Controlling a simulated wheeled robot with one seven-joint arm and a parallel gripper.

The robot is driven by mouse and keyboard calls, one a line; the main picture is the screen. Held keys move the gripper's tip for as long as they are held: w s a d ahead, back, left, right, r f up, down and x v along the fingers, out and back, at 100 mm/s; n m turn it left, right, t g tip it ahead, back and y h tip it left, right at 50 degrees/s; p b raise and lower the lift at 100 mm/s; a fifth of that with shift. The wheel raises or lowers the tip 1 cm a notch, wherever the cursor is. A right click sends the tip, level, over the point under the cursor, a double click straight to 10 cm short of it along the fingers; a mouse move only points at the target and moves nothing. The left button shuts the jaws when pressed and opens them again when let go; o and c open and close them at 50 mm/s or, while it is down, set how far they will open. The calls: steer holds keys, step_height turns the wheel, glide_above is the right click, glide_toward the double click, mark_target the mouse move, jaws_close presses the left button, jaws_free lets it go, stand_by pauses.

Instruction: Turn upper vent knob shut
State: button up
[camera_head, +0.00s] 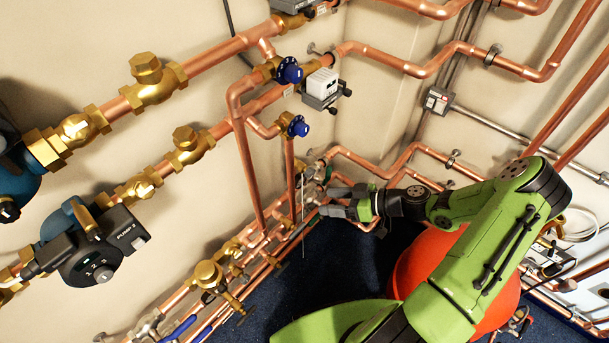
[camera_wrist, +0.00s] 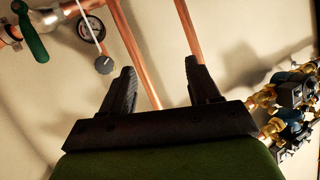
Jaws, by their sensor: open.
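Two blue knobs sit on brass valves in the head view, an upper one (camera_head: 289,70) and a lower one (camera_head: 298,126). No label shows which of the knobs is the vent knob. My gripper (camera_head: 330,200) is below and to the right of both, near the lower pipes and apart from the blue knobs. In the wrist view my gripper (camera_wrist: 160,72) has its two dark fingers spread, with copper pipes behind them. Nothing is held between the fingers. A small grey round piece (camera_wrist: 104,64) on a thin pale rod shows beyond the left finger.
A green handle (camera_wrist: 30,32) and a round gauge (camera_wrist: 91,27) are at the wrist view's upper left. Vertical copper pipes (camera_head: 247,170) stand left of my gripper. A grey-white box (camera_head: 321,86) adjoins the blue knobs. A red rounded vessel (camera_head: 430,262) lies behind my arm.

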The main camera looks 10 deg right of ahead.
mark_target(304, 168)
steer(key=w+d+f+m+t+h+b, duration=0.1)
steer(key=w+d+f+m+t+b, duration=0.15)
steer(key=d+f+t, duration=0.4)
steer(key=shift+m+t, duration=0.25)
steer(key=shift+t, duration=0.4)
steer(key=x, duration=0.5)
steer(key=r+b+x, duration=0.1)
steer(key=x, duration=0.5)
steer(key=r+b+x, duration=0.1)
steer(key=x, duration=0.5)
steer(key=shift+s+a, duration=0.2)
steer(key=shift+a, duration=0.05)
steer(key=c, duration=1)
